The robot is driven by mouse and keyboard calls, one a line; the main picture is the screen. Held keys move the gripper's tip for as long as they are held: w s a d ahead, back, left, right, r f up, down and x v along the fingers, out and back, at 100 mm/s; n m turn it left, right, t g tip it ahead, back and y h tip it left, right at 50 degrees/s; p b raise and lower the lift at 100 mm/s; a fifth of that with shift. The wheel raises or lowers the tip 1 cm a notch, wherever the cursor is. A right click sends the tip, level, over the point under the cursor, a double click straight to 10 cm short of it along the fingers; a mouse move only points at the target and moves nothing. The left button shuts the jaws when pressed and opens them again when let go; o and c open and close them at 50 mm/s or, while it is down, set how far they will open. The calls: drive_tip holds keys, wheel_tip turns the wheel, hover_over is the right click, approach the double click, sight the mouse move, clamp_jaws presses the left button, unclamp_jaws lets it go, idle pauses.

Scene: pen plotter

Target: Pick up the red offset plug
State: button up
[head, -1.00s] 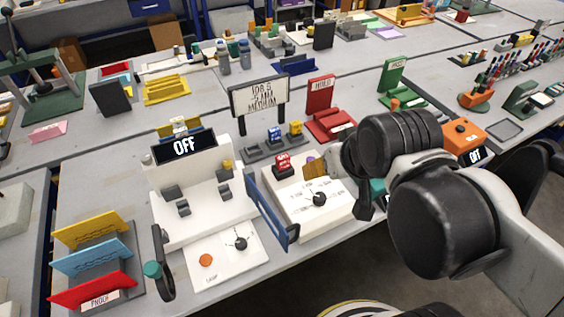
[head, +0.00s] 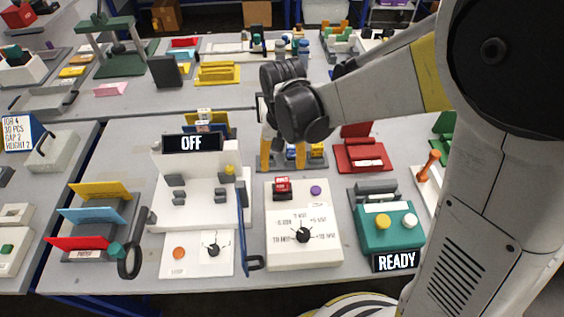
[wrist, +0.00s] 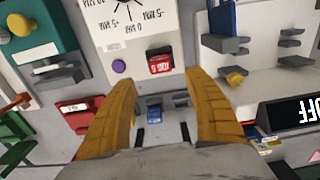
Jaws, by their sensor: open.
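The red offset plug (head: 282,187) is a small red block with white lettering. It sits at the back left of the white dial unit (head: 273,238), left of a purple button (head: 315,190). My gripper (head: 283,163) is open and empty, with its orange fingers pointing down just behind the plug in the head view. In the wrist view, the plug (wrist: 160,62) shows just beyond the gap between the fingertips (wrist: 163,80), not between them. No contact shows. The fingers partly hide the grey holder behind.
A grey holder (head: 263,163) with blue (wrist: 155,113) and yellow plugs is behind the dial unit. A white machine with an OFF display (head: 192,143) and blue lever (head: 241,225) stands left. A green READY unit (head: 390,238) and red stand (head: 362,157) are right.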

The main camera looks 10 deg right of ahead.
sight(282, 179)
wheel_tip(282, 179, down, 8)
drive_tip(key=b, duration=0.3)
drive_tip(key=shift+f, duration=0.25)
drive_tip(key=shift+r, duration=0.1)
clamp_jaws()
drive_tip(key=shift+r, duration=0.1)
